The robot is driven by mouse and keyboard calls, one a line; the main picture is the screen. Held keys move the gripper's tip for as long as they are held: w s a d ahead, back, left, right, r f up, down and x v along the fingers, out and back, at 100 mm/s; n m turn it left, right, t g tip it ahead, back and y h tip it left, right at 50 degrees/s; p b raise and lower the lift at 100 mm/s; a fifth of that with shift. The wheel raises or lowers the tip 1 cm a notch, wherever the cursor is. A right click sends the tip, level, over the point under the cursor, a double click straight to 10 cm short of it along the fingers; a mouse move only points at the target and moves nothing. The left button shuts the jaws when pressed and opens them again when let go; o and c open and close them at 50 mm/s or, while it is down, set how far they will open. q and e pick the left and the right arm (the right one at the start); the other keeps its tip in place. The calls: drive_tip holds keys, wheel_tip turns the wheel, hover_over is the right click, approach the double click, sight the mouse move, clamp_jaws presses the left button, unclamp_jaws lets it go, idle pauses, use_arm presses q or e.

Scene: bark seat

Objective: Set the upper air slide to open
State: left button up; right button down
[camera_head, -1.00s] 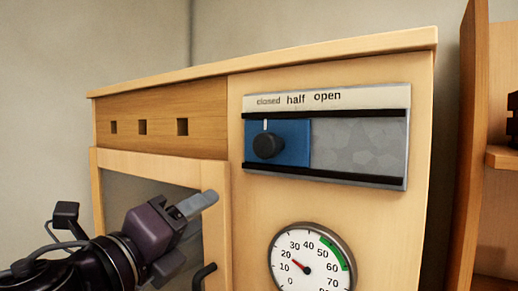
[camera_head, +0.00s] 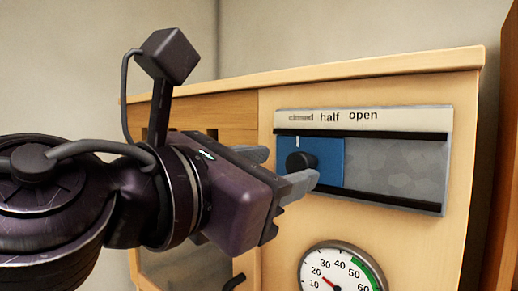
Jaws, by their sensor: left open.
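The upper air slide is a blue plate (camera_head: 331,164) with a round black knob (camera_head: 299,161), in a track on the cabinet front. Its white mark stands under the word "closed" on the label strip (camera_head: 362,119), which also reads "half" and "open". The grey part of the track (camera_head: 398,170) to the right of the plate is bare. My left gripper (camera_head: 290,170) is open at the knob, one finger to its upper left and one at its lower edge. I cannot tell whether the fingers touch the knob. My right gripper is not in view.
A round dial gauge (camera_head: 340,272) with a green band sits below the slide, its red needle near 10. The wooden cabinet (camera_head: 460,150) has a row of square holes at left, partly behind my arm. A wooden upright (camera_head: 501,170) stands at the right edge.

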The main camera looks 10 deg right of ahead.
sight(297, 164)
use_arm(q)
drive_tip(key=p+x, duration=0.1)
drive_tip(key=x, duration=0.3)
clamp_jaws()
idle(0.4)
